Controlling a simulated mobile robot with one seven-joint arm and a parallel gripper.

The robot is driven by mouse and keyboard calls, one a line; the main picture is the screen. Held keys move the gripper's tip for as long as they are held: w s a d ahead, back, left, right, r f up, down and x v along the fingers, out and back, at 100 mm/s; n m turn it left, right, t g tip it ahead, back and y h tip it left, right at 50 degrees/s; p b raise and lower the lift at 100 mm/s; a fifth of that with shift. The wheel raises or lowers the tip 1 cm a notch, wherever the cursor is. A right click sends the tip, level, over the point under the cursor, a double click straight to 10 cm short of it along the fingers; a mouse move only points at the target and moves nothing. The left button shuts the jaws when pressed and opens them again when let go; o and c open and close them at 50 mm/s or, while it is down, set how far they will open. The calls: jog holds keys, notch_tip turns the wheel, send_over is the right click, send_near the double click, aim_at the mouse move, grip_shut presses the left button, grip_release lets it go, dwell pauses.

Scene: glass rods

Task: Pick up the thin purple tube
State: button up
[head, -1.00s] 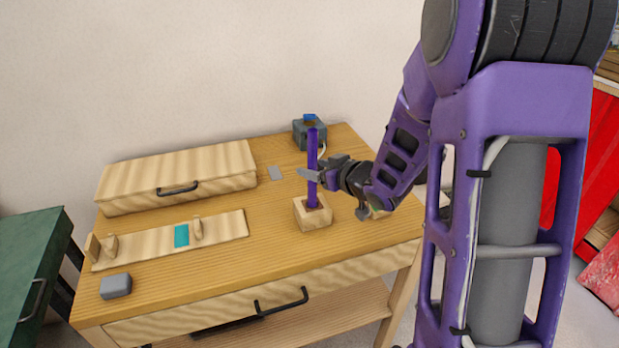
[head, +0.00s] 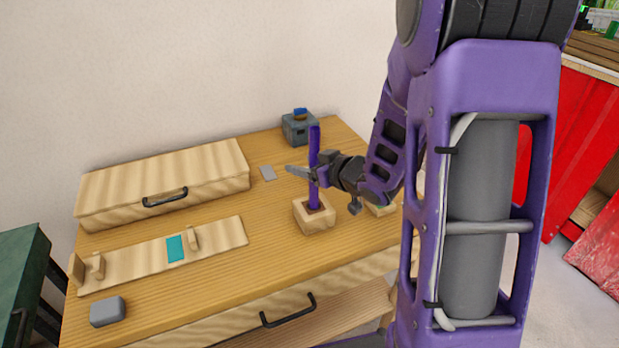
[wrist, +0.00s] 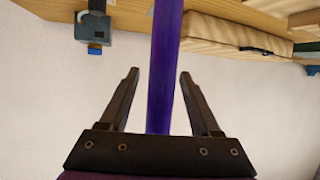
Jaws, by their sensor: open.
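The thin purple tube (head: 314,150) stands nearly upright in a square wooden block holder (head: 314,217) on the table. My gripper (head: 298,171) is at the tube's upper part, in from the right. In the wrist view the tube (wrist: 165,70) runs between the two open fingers of my gripper (wrist: 158,78), with a gap showing on each side. The fingers are not closed on it. The tube's lower end is hidden inside the block.
A wooden case (head: 165,185) and a wooden rack with a teal patch (head: 160,256) are at left on the table (head: 240,285). A grey box (head: 107,311) lies front left. A grey-blue device (head: 299,128) stands behind the tube. Another wooden block is partly hidden behind my arm.

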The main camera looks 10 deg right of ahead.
grip_shut()
dwell(0.4)
